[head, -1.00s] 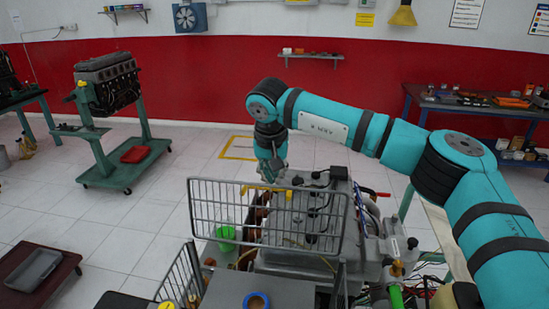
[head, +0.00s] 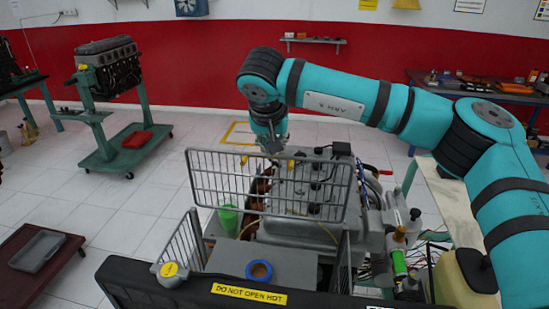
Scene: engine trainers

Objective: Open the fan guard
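The fan guard is a grey wire-mesh panel (head: 225,180) standing in front of the engine (head: 300,235) in the head view. More mesh (head: 184,268) runs along its left side, nearer to me. My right arm reaches in from the right, and its gripper (head: 272,148) points down by the panel's top edge, left of its middle. The fingers are small and partly lost against the engine, so I cannot tell whether they are open or touch the mesh. My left gripper is not in view.
A dark bar with a yellow "DO NOT OPEN HOT" label (head: 249,294) and a round cap (head: 170,270) lies nearest me. Hoses and wires crowd the engine's right side. A low table with a grey tray (head: 38,250) stands at left. Floor between is clear.

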